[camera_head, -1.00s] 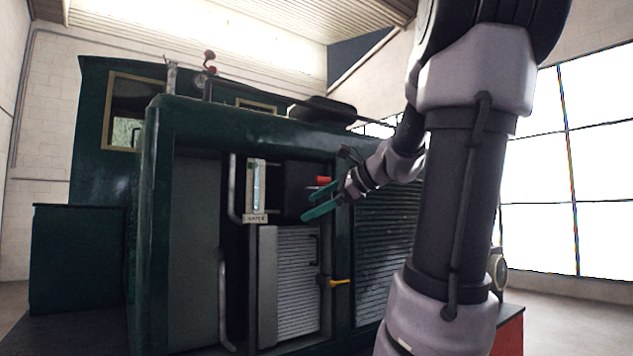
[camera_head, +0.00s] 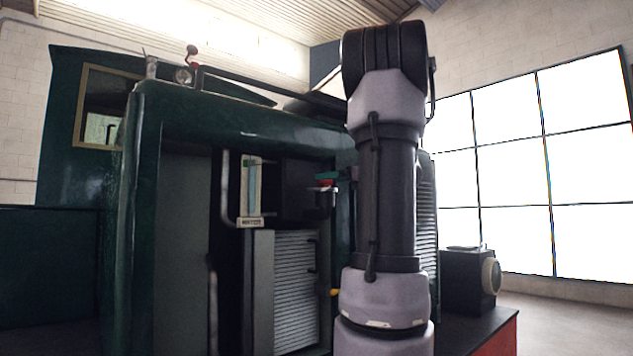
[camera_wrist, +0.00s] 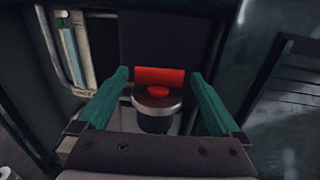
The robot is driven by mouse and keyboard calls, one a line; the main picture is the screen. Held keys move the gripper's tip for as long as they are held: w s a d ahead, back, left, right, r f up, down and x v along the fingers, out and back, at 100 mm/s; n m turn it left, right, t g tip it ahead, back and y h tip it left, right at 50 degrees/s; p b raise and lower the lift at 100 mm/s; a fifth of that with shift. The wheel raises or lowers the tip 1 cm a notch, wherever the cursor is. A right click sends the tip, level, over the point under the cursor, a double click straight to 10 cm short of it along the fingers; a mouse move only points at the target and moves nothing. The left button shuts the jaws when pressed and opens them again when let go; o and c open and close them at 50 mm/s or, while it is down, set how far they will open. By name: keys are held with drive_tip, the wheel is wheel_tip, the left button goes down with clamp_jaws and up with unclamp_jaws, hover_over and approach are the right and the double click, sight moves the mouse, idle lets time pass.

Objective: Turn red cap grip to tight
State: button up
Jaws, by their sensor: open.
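The red cap grip (camera_wrist: 146,75) is a short red bar lying crosswise in the wrist view, with a round red hub below it. It sits on top of a dark cylindrical neck with a metal rim (camera_wrist: 156,100). My gripper (camera_wrist: 160,78) is open, with one green finger on each side of the bar. A gap shows between each finger and the bar's ends. In the head view the red grip (camera_head: 326,183) is small, with a green finger of my gripper (camera_head: 330,175) beside it. My arm hides most of the gripper there.
The dark green tram body surrounds this recess.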

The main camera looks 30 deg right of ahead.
drive_tip(key=x, duration=0.6)
drive_tip(key=shift+w, duration=0.1)
drive_tip(key=c, duration=1.2)
drive_tip(key=shift+d+m+h, duration=0.15)
drive_tip(key=shift+m+h, duration=0.55)
drive_tip(key=shift+h, duration=0.5)
drive_tip(key=o, duration=1.2)
drive_tip(key=s+d, duration=0.1)
drive_tip(key=s, duration=0.9)
drive_tip(key=shift+s+d, duration=0.2)
drive_tip(key=shift+s, duration=0.2)
